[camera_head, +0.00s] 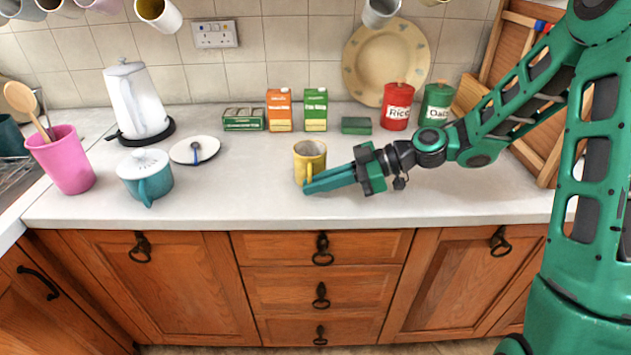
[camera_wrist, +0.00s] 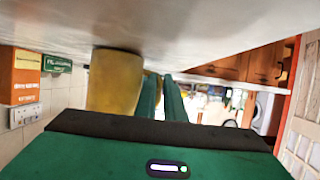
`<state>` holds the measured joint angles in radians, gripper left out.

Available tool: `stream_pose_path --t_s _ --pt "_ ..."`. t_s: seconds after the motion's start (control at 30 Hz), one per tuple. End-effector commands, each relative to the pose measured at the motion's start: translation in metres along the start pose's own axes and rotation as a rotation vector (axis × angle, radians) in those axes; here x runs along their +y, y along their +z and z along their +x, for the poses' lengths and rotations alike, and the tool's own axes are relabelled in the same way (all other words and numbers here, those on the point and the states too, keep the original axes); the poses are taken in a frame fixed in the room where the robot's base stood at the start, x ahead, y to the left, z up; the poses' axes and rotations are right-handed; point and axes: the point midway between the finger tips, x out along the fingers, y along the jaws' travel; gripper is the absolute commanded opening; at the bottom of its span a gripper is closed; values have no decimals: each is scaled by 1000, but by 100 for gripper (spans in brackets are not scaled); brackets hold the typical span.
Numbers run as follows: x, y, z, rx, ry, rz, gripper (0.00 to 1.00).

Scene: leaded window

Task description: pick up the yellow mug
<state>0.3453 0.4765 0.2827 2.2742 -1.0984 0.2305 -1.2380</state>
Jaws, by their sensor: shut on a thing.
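The yellow mug (camera_head: 310,156) stands upright on the pale worktop (camera_head: 240,196), near the middle of the counter. My green gripper (camera_head: 309,187) reaches in from the right at the mug's near side, with its fingers low over the worktop. In the wrist view the mug (camera_wrist: 113,80) shows just left of the fingers (camera_wrist: 161,98), which are close together where its handle is. The gripper is shut on the mug, at the handle; the exact contact is partly hidden by the fingers. The mug appears to be resting on the worktop.
A teal pot (camera_head: 146,178), a saucer (camera_head: 194,150) and a pink holder (camera_head: 62,162) stand to the left. Orange (camera_head: 279,110) and green (camera_head: 316,110) cartons, a green block (camera_head: 356,125) and a red Rice tin (camera_head: 397,107) stand behind. The worktop's front is clear.

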Motion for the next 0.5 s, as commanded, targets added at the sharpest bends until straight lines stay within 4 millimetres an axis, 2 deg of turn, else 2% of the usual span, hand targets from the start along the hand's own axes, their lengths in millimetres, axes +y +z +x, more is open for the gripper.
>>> stream_pose_path --t_s 0.27,0.5 --pt "1 -13 -5 0 2 -4 0" --pt "0 -34 -13 1 -1 -5 0"
